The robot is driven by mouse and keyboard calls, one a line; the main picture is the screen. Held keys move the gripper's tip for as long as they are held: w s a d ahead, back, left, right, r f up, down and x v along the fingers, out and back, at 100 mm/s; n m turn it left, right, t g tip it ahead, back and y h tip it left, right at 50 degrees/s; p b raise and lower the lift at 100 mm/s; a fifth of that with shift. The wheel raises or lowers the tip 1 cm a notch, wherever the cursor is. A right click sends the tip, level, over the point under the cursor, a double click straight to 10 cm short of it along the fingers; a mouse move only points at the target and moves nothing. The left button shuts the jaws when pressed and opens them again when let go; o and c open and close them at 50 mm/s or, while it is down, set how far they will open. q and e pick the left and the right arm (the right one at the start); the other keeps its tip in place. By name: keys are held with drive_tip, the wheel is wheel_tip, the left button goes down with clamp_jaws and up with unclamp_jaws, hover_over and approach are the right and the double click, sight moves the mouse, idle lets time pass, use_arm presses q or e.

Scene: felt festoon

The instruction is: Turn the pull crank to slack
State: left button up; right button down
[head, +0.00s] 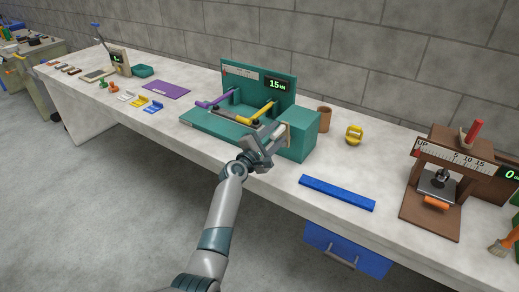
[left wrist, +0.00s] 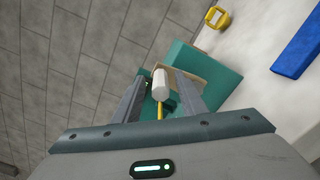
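The teal pull rig (head: 240,85) stands mid-bench, with a scale on its back plate and a display reading 15 kN. A purple arm (head: 215,101) and a yellow arm (head: 256,115) lie across it. A teal box (head: 305,145) forms its right end. My left gripper (head: 277,134) is at the front of this box. In the left wrist view a white cylindrical handle (left wrist: 160,84), apparently the crank's, shows between my open left fingers (left wrist: 161,98), with gaps on both sides. The crank arm is mostly hidden by the gripper. My right gripper is out of view.
A blue bar (head: 337,192) lies on the bench right of the rig. A brown cup (head: 324,118) and a yellow weight (head: 354,135) stand behind it. A brown press (head: 430,205) stands farther right. A purple mat (head: 166,90) lies left.

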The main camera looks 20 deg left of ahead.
use_arm(q)
drive_tip(key=b+v, duration=0.2)
drive_tip(key=v, duration=1.5)
